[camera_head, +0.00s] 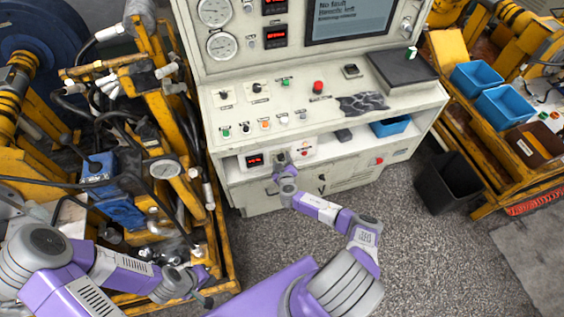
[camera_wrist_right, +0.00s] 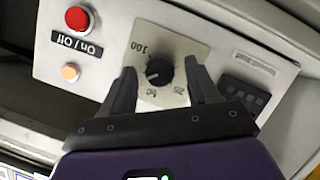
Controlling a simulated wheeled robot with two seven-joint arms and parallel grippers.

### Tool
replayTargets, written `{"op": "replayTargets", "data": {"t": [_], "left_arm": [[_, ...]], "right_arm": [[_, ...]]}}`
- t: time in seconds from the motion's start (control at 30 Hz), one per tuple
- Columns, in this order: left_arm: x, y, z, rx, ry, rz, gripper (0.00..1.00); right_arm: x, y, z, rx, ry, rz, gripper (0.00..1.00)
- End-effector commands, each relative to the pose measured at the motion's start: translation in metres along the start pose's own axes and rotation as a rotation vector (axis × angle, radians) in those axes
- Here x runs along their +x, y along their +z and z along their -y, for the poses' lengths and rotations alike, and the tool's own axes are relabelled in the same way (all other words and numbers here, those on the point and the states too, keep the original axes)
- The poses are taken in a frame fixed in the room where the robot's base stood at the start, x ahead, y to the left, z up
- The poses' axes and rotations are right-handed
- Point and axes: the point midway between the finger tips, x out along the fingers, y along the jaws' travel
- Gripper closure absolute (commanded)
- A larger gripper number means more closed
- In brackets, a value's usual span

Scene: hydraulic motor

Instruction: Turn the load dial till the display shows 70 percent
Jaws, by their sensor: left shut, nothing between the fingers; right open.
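The load dial (camera_wrist_right: 159,72) is a round black knob on a pale scale plate (camera_wrist_right: 172,48) marked 100 at one end. My right gripper (camera_wrist_right: 160,66) is open, with one finger on each side of the dial; I cannot tell whether they touch it. In the head view my right gripper (camera_head: 282,172) is at the small white control box (camera_head: 313,149) and largely covers the dial. The box's red-lit display (camera_head: 255,160) is too small to read. My left gripper (camera_head: 203,290) is shut and empty, low at the left beside the yellow frame.
The large console (camera_head: 300,75) with gauges and a screen rises above. Yellow machinery and hoses (camera_head: 150,130) crowd the left. Open floor lies front right.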

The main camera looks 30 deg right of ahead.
Motion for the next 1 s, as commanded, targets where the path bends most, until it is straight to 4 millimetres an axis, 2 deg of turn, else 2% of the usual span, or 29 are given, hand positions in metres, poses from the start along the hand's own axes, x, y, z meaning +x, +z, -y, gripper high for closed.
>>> {"op": "replayTargets", "data": {"t": [0.5,0.67,1.0], "left_arm": [[-0.011,0.001,-0.004,0.0,0.0,0.0,1.0],[-0.011,0.001,-0.004,0.0,0.0,0.0,1.0],[-0.011,0.001,-0.004,0.0,0.0,0.0,1.0]], "right_arm": [[-0.066,0.0,-0.001,-0.001,-0.001,-0.001,0.4],[-0.074,0.0,0.0,-0.001,-0.001,0.0,0.4],[-0.074,0.0,0.0,-0.001,-0.001,0.0,0.4]]}}
